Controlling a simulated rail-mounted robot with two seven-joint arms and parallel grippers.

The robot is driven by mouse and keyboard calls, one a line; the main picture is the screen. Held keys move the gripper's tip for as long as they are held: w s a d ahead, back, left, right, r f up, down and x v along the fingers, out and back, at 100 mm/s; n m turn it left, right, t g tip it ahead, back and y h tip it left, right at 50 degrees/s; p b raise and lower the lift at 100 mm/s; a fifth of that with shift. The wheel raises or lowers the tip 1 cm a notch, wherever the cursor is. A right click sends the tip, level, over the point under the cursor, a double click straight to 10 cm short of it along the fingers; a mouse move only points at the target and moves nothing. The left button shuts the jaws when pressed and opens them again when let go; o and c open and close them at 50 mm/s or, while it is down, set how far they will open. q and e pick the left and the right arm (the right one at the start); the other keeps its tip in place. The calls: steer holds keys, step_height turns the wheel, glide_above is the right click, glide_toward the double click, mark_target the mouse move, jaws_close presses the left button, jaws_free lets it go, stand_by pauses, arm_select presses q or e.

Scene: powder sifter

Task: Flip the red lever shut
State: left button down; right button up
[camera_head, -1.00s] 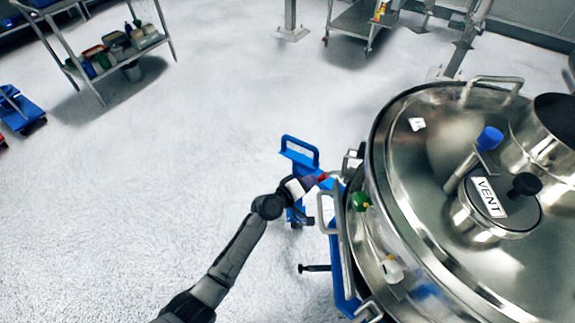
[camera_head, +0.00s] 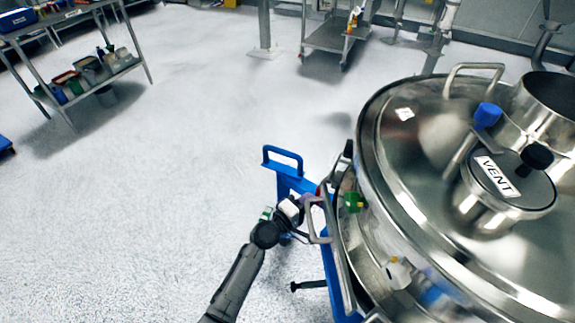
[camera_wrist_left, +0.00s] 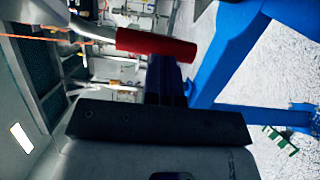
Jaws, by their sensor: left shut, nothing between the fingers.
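The red lever (camera_wrist_left: 157,44) has a red grip on a metal rod and lies nearly level across the upper middle of the left wrist view. In the head view only a small red bit of it (camera_head: 319,191) shows at the left side of the steel sifter (camera_head: 372,140). My left gripper (camera_head: 308,200) is shut and empty, with its tips close beside the red grip. In the left wrist view its dark fingers (camera_wrist_left: 166,78) end right at the grip's edge; I cannot tell whether they touch. My right gripper is out of view.
A blue frame (camera_head: 283,166) stands beside the sifter, close to my left gripper. Metal handles (camera_head: 320,236), a green knob (camera_head: 354,202) and the VENT cap (camera_head: 497,178) are on the sifter. A shelf cart (camera_head: 85,85) stands far left. The floor between is clear.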

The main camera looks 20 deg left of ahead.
arm_select(q)
steer(key=shift+s, duration=0.1)
stand_by(0.3)
steer(key=p+v, duration=0.2)
steer(key=v, duration=1.1)
steer(key=shift+s+a+p, duration=0.25)
steer(key=shift+p, duration=0.05)
